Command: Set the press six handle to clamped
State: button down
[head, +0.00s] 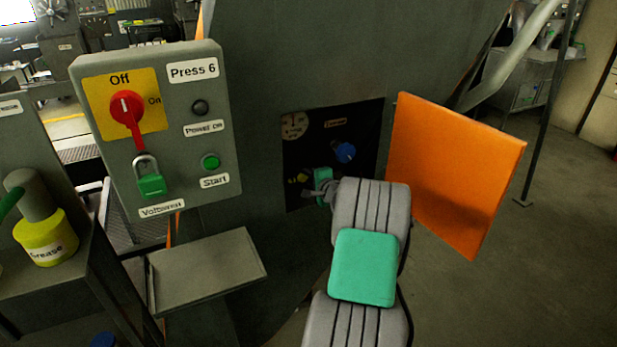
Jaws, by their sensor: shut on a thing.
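I cannot tell the handle's setting.
An orange door (452,172) stands open at the recess's right, close to my arm. A grey shelf (207,270) juts out below the control box. A yellow grease container (45,238) stands at the far left. The floor at the right is clear.

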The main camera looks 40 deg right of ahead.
jog(key=c, duration=1.4)
grip_release()
jog(key=shift+c, duration=0.2)
jog(key=v, duration=0.7)
jog(key=shift+s+b, duration=0.35)
jog(key=shift+b, duration=0.05)
jog(key=shift+a, duration=0.15)
